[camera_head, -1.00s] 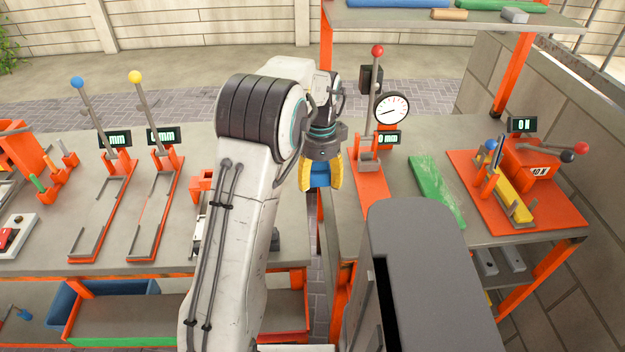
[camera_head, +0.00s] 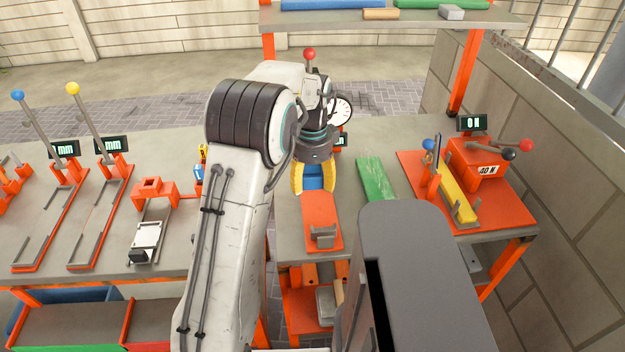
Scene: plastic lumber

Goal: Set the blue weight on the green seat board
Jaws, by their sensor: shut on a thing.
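The blue weight (camera_head: 314,184) is held between the yellow fingers of my gripper (camera_head: 314,190), with only its front face showing. My gripper is shut on it and hangs over the right-hand bench, just behind an orange fixture. The green seat board (camera_head: 375,180) is a speckled green plank lying on the bench top, a short way to the right of my gripper. The weight and the board are apart. The height of the weight above the bench is hard to tell.
A dial gauge (camera_head: 341,110) stands behind my gripper, partly hidden. An orange fixture (camera_head: 321,212) is in front of it. An orange test rig with a yellow bar (camera_head: 455,192) stands right of the board. A shelf (camera_head: 400,18) with boards is behind.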

